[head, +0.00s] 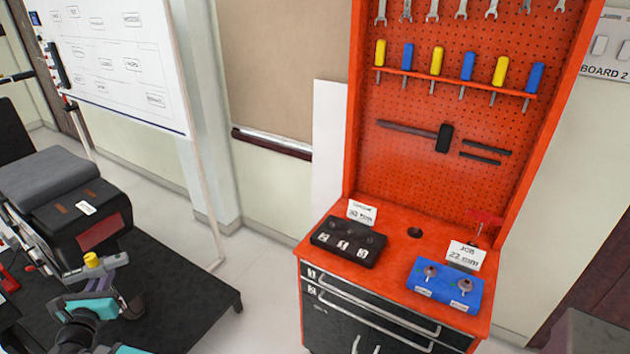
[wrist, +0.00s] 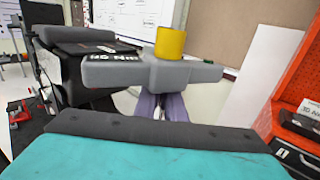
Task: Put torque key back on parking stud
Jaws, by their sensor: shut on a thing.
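The torque key is a grey T-shaped handle with a yellow cap; it shows in the wrist view (wrist: 170,74) and at the lower left of the head view (head: 92,262). A dark label on its bar reads what looks like 30 Nm. My gripper (wrist: 164,106) is shut on the key below its crossbar, with the yellow cap up. The key's lower end is hidden. In the head view a black block (head: 348,243) marked 2, 1, 3 stands on the orange bench with short round tops on it. I cannot tell which part is the parking stud.
A blue block (head: 445,284) with two sockets and a 22 mm job card stands right of the black block on the orange bench (head: 400,225). A pegboard with tools rises behind. A dark platform (head: 190,300) with a grey-topped machine (head: 60,185) is at left. Floor between is clear.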

